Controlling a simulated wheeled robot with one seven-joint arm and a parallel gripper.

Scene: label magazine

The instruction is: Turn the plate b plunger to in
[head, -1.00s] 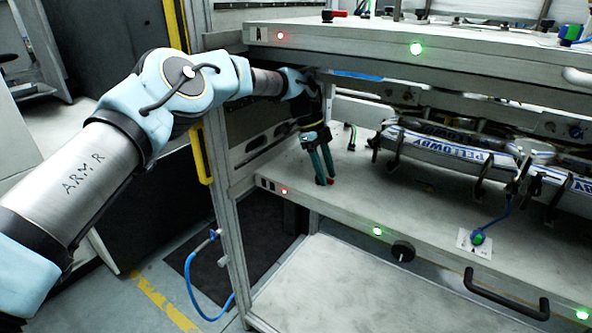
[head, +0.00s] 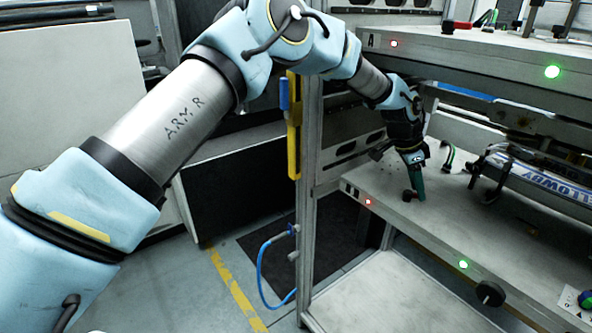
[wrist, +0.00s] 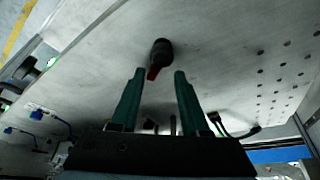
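The plate b plunger is a black knob with a red pointer (wrist: 160,54), standing on the grey surface of plate b. In the head view a small dark knob (head: 408,196) shows at the tip of my gripper, near the plate's left end. My gripper (wrist: 159,73) has two green fingers, spread apart with a gap between them. In the wrist view the knob lies just beyond the fingertips, roughly centred on the gap, and no contact is visible. In the head view my gripper (head: 415,184) points down at plate b (head: 440,225), with its fingers overlapping.
The upper plate A (head: 470,62) hangs over my gripper. A rail with blue-and-white PELLOWBY labels (head: 540,180) lies to the right on plate b. A frame post (head: 310,160) stands left of the plates.

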